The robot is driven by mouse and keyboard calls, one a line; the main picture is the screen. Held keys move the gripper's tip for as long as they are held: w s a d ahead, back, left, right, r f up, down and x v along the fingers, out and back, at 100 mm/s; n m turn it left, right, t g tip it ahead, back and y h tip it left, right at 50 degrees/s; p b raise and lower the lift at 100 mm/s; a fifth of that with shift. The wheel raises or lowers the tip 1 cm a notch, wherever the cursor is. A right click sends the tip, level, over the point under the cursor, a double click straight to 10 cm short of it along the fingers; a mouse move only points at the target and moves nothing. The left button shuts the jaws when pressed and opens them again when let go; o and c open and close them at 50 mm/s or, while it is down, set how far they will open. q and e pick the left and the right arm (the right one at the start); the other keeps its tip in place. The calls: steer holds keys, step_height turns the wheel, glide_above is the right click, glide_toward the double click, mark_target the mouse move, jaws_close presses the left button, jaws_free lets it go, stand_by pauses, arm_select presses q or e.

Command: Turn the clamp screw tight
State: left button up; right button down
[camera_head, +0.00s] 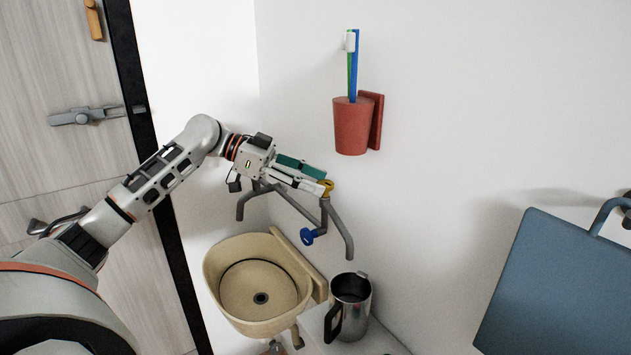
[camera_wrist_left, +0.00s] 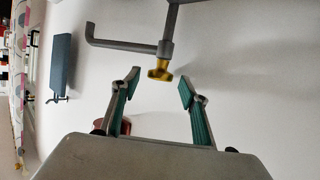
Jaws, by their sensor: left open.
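A yellow knob (camera_head: 327,188) sits on a grey pipe fixture (camera_head: 337,225) on the white wall; I cannot tell whether it is the clamp screw. A blue knob (camera_head: 307,237) sits lower on the same fixture. My left gripper (camera_head: 325,185) is open, its fingertips close to the yellow knob and partly hiding the pipes behind. In the left wrist view, the yellow knob (camera_wrist_left: 160,71) appears between and just beyond the two spread green-padded fingers (camera_wrist_left: 159,87), with visible gaps on both sides. Nothing is held. My right gripper is not in view.
A beige basin (camera_head: 217,281) is below the fixture, with a metal mug (camera_head: 350,303) to its right. A red cup (camera_head: 351,135) with toothbrushes is on the wall above. A blue-grey panel (camera_head: 560,285) is at right. A wooden door (camera_head: 70,150) is at left.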

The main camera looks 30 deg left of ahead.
arm_select(q)
steer(key=v, duration=0.7)
steer(key=shift+a, duration=0.15)
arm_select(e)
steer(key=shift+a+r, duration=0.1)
arm_select(q)
steer(key=shift+s, duration=0.1)
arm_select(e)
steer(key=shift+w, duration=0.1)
